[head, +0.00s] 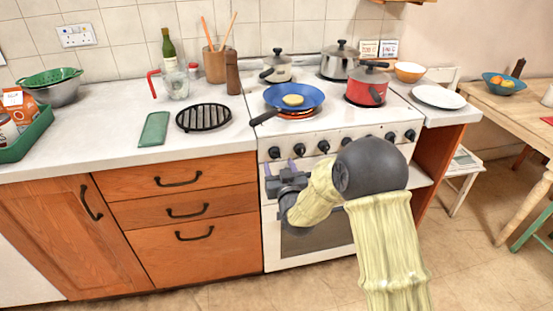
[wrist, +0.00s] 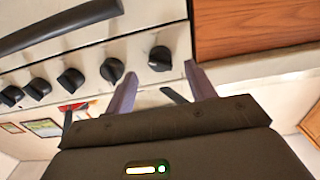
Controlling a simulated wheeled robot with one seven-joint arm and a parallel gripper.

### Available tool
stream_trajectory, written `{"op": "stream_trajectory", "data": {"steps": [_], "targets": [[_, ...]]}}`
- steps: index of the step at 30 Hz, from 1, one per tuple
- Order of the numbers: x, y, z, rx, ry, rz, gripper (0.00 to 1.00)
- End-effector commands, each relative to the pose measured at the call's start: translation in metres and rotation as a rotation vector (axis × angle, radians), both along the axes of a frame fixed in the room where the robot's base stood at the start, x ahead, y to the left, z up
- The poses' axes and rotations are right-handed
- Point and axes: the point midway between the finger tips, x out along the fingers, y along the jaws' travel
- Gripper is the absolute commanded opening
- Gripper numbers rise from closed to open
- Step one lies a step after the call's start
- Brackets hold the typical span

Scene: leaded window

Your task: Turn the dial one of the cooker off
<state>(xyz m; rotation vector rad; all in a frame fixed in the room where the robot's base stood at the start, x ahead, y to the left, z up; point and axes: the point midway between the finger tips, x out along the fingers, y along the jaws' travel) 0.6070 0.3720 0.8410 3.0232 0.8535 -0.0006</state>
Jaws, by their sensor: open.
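The white cooker (head: 345,128) has a row of black dials along its front. The leftmost dial (head: 274,153) is at the end nearest the wooden drawers; no number is readable on it. In the wrist view this end dial (wrist: 160,58) lies just beyond and between the fingertips, apart from them as far as I can tell. My gripper (head: 280,163) is open and empty, just below the left dials in the head view. Its two fingers also show in the wrist view (wrist: 160,72). The front left ring (head: 297,114) glows red under a blue frying pan (head: 293,97).
A black oven handle (wrist: 60,25) crosses the wrist view near the dials. A red pot (head: 367,86), a steel pot (head: 339,61) and a light pot (head: 277,68) stand on the hob. The pan's handle (head: 265,117) overhangs leftwards. The floor (head: 205,287) before the drawers is clear.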

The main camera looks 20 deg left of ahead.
Motion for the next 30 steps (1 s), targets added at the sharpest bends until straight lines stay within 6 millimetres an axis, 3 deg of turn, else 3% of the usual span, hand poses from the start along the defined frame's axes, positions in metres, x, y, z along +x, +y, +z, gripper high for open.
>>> {"op": "stream_trajectory", "data": {"steps": [9,20,27,30], "targets": [[0.032,0.02,0.0,0.0,0.0,0.0,0.55],[0.036,0.022,0.0,0.0,0.0,0.0,0.55],[0.036,0.022,0.0,0.0,0.0,0.0,0.11],[0.036,0.022,0.0,0.0,0.0,0.0,0.11]]}}
